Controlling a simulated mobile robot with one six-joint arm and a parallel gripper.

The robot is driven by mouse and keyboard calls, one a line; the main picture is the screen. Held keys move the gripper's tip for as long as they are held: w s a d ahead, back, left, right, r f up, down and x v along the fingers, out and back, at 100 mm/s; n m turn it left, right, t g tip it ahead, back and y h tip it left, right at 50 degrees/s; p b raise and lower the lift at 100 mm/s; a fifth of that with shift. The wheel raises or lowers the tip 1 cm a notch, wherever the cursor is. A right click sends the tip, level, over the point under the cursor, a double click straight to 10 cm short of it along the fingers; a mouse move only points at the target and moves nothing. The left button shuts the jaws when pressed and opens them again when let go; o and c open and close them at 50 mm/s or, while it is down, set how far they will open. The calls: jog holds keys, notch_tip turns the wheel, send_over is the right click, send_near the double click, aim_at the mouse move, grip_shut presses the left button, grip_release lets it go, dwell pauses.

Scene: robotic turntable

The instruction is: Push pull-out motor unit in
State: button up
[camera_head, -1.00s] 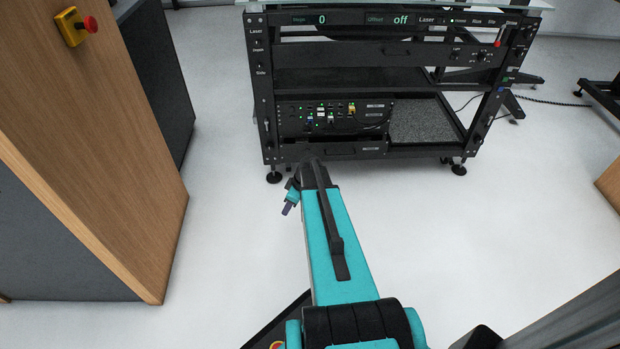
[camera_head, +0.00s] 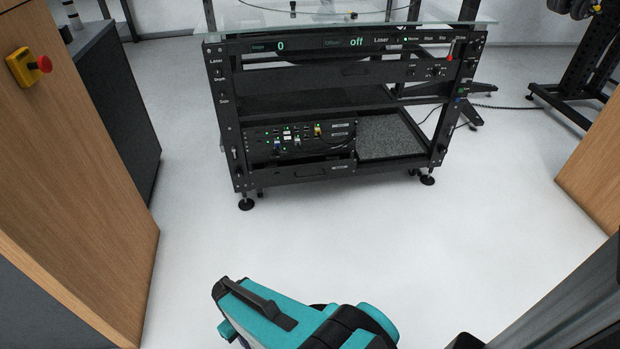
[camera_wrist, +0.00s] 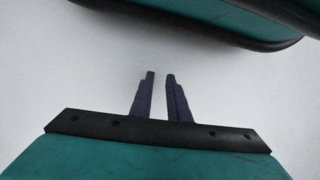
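The motor unit (camera_head: 300,138) is a black box with small lights, plugs and cables on its front face. It sits in the lower left bay of the black turntable frame (camera_head: 228,120) in the head view. I cannot tell how far it stands out. A black drawer front with a handle (camera_head: 320,171) is right below it. In the wrist view my gripper (camera_wrist: 160,74) shows two dark fingers with a gap between them and nothing held, over pale floor. In the head view my teal arm is low in front, well apart from the frame, and the fingers are hidden there.
A wooden cabinet with a yellow and red stop button (camera_head: 28,67) stands at the left. Another wooden panel (camera_head: 597,170) is at the right edge. White floor (camera_head: 370,235) is clear between my arm and the frame.

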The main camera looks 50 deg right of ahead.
jog(key=shift+m+g+h, duration=0.4)
jog(key=shift+h, duration=0.1)
jog(key=s, duration=0.1)
jog(key=s+a, duration=0.1)
jog(key=s, duration=0.3)
jog(key=shift+a+f, duration=0.15)
jog(key=shift+a, duration=0.15)
jog(key=shift+a, duration=0.15)
